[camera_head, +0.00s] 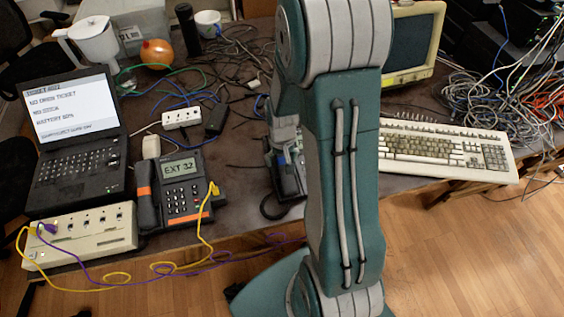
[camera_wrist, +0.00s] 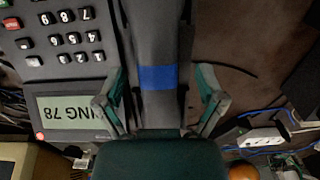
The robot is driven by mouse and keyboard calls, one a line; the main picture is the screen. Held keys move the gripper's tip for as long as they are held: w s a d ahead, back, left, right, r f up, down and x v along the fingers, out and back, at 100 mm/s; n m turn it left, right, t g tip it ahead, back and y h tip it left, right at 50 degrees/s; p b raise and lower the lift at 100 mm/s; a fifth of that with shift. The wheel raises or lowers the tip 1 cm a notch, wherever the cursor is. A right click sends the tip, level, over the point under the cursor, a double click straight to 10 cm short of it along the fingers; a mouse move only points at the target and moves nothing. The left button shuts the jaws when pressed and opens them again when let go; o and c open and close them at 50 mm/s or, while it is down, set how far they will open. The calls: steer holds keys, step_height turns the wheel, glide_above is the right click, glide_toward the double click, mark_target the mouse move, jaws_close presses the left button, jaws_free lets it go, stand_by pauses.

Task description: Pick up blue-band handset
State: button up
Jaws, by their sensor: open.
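The blue-band handset (camera_wrist: 155,35) is a long dark grey bar with a bright blue band (camera_wrist: 157,78) around it. It lies along the side of a dark desk phone (camera_wrist: 65,65) whose display reads "ING 78", upside down in the wrist view. My gripper (camera_wrist: 159,92) is open, with one green-grey finger on each side of the handset near the band. Contact with the handset cannot be told. In the head view, my arm hides much of this phone (camera_head: 290,181) and my gripper (camera_head: 284,133) is over it. The handset is hard to make out there.
A second phone, "EXT 32" (camera_head: 184,193), with an orange-band handset (camera_head: 146,199), stands left. Beyond it are a laptop (camera_head: 75,130), white power strip (camera_head: 182,118) and cables. A keyboard (camera_head: 440,146) lies right. A beige network box (camera_head: 82,234) with yellow and purple cables sits front left.

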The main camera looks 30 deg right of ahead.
mark_target(282, 158)
steer(key=shift+d+f, duration=0.15)
steer(key=shift+f, duration=0.05)
jaws_close()
steer(key=shift+r, duration=0.5)
step_height(282, 158, up, 2)
steer(key=shift+r, duration=0.2)
steer(key=s+d+r, duration=0.5)
steer(key=s+r, duration=0.4)
steer(key=s, duration=0.4)
steer(key=shift+r, duration=0.3)
